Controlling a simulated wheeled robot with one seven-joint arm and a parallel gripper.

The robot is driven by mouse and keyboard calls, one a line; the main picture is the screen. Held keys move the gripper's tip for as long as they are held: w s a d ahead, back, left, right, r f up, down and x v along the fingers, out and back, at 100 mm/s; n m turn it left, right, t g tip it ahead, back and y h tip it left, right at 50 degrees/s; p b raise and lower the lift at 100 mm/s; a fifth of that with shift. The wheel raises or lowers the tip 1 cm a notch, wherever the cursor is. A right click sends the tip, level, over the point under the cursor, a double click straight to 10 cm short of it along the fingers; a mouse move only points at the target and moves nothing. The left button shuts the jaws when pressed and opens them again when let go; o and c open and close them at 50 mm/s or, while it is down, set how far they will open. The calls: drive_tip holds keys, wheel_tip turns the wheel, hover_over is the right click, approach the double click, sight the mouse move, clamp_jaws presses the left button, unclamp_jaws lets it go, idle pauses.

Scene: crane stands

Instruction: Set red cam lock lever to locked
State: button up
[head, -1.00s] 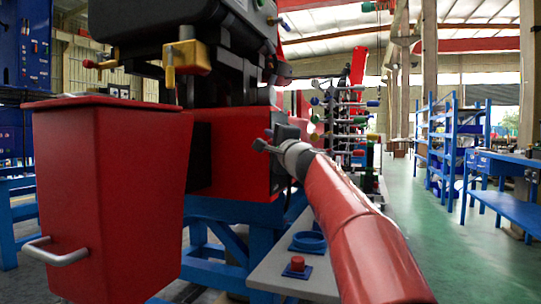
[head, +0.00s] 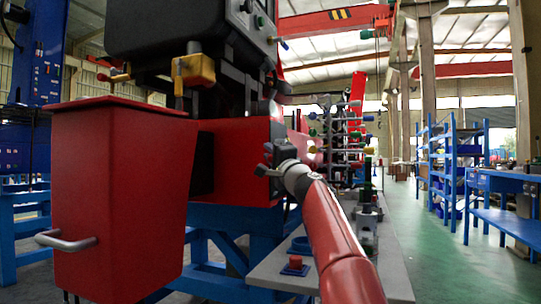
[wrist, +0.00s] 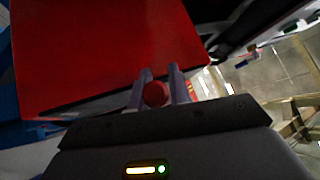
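My gripper (head: 265,160) is in front of the red machine housing (head: 236,150) in the head view, with its two fingers spread apart. In the wrist view the fingers of my gripper (wrist: 160,90) stand on either side of a small red round knob (wrist: 155,94). A gap shows on its right side; I cannot tell whether the left finger touches it. The knob may be the end of the red cam lock lever, but its shaft is hidden. Another small lever with a red tip (head: 103,77) shows at the upper left, near a yellow block (head: 193,70).
A red bin (head: 120,190) with a metal handle stands at the left. A grey bench (head: 385,262) carries a red button on a blue base (head: 295,263). Blue shelves (head: 455,160) and a blue workbench (head: 500,190) are at the right. The green floor between is clear.

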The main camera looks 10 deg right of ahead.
drive_tip(key=o, duration=0.4)
drive_tip(key=shift+o, duration=0.2)
drive_tip(key=shift+s+d+f, duration=0.1)
drive_tip(key=shift+s, duration=0.05)
drive_tip(key=b+v, duration=0.2)
drive_tip(key=shift+s+f, duration=0.25)
drive_tip(key=shift+s, duration=0.1)
drive_tip(key=shift+v, duration=2.35)
drive_tip(key=shift+d+r, duration=0.1)
